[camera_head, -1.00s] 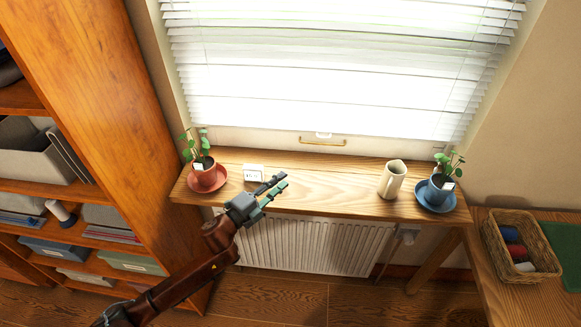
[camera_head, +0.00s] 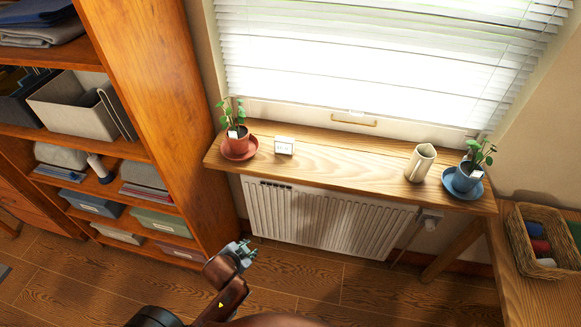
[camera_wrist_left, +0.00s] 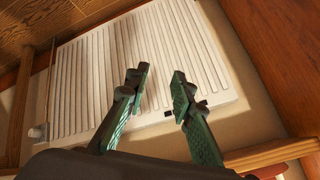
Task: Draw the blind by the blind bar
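The white slatted blind (camera_head: 370,60) hangs in front of the bright window. A brass-coloured bar handle (camera_head: 354,121) sits at mid-width on the pale strip below the slats; I cannot tell whether that strip belongs to the blind or the window frame. My left gripper (camera_head: 243,252) is low, in front of the radiator's lower left, well below the sill and apart from the handle. In the left wrist view its two green-lined fingers (camera_wrist_left: 160,80) stand apart with nothing between them. My right gripper is not in view.
The wooden sill (camera_head: 330,158) carries a red plant pot (camera_head: 236,143), a small white card (camera_head: 284,145), a cream pitcher (camera_head: 420,163) and a blue plant pot (camera_head: 467,176). The radiator (camera_head: 320,218) is below. Shelves (camera_head: 160,110) stand left; a basket (camera_head: 518,235) is right.

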